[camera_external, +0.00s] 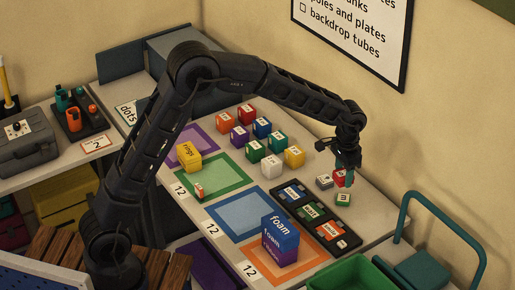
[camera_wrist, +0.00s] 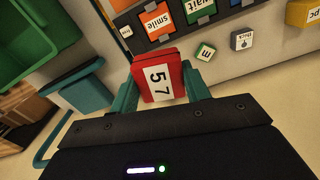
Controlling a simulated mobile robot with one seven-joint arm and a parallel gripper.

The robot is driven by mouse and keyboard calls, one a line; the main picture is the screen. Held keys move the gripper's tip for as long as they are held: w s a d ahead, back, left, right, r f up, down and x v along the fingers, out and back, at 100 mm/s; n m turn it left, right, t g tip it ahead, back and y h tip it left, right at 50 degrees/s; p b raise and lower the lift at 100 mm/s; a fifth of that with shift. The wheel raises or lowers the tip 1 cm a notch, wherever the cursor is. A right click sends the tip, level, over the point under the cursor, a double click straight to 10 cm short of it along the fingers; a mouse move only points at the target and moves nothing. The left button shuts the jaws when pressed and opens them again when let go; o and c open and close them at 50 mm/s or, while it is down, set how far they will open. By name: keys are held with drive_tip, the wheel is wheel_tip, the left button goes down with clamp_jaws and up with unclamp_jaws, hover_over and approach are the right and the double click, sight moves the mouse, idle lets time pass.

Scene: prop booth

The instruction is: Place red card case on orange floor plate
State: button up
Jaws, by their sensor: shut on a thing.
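The red card case, with a white label reading 57, is held between my gripper's teal fingers; it shows in the wrist view (camera_wrist: 168,66) and in the external view (camera_external: 340,178). My gripper (camera_external: 344,174) is shut on it, above the right side of the table; its fingers also show in the wrist view (camera_wrist: 162,90). The orange floor plate (camera_external: 306,268) is an orange square at the table's near end, to the lower left of my gripper. A blue foam block (camera_external: 280,231) on a purple one (camera_external: 280,254) stands on it, hiding part of it.
A black tray with word cards (camera_external: 310,212) lies between my gripper and the plates. A green block (camera_external: 343,200) and a grey block (camera_external: 324,182) sit close below my gripper. Several coloured cubes stand farther back. A green bin (camera_external: 352,272) and teal-railed cart (camera_external: 420,272) are at the near right.

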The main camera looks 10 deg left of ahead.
sight(331, 230)
drive_tip(key=shift+s+a+n, duration=0.65)
drive_tip(key=shift+a+n, duration=0.25)
drive_tip(key=shift+n, duration=0.1)
drive_tip(key=shift+a+f, duration=0.1)
drive_tip(key=shift+f, duration=0.1)
wheel_tip(331, 230, down, 19)
drive_tip(key=shift+f, duration=0.2)
drive_tip(key=shift+f, duration=0.15)
drive_tip(key=o, duration=0.9)
drive_tip(key=shift+o, duration=0.2)
